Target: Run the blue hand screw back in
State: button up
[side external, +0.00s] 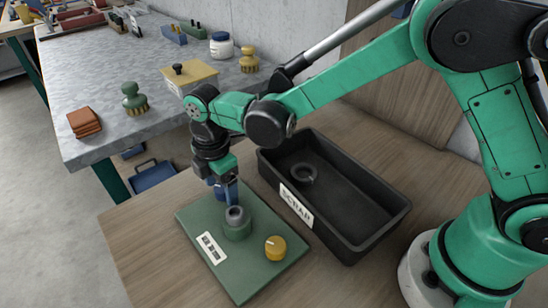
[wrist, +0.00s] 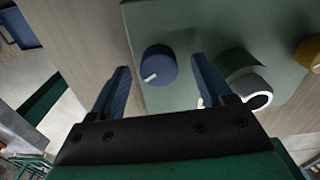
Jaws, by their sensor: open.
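The blue hand screw (wrist: 157,64) is a round knob with a white index mark, on the green plate (wrist: 190,22) near its edge. My gripper (wrist: 161,64) is open, pointing down, with one blue finger to each side of the knob in the wrist view. I cannot tell whether the fingertips are level with the knob or still above it; no contact shows. In the side view my gripper (side external: 226,190) is over the plate's far part, and I cannot make out the knob apart from the blue fingers.
A green post with a grey ring (side external: 236,216) stands close beside my gripper. A yellow knob (side external: 275,248) sits at the plate's right. A black scrap bin (side external: 350,205) holding a grey ring is right of the plate. A grey bench (side external: 110,60) with assorted items lies behind.

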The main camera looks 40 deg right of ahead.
grip_shut()
jog(key=shift+m, duration=0.4)
jog(key=m, duration=0.4)
jog(key=shift+w+m, duration=0.1)
jog(key=shift+m, duration=0.2)
jog(key=m, duration=1.2)
jog(key=shift+w+d+m, duration=0.1)
jog(key=shift+d+m, duration=0.05)
jog(key=shift+m, duration=0.25)
jog(key=m, duration=0.5)
jog(key=shift+m, duration=0.3)
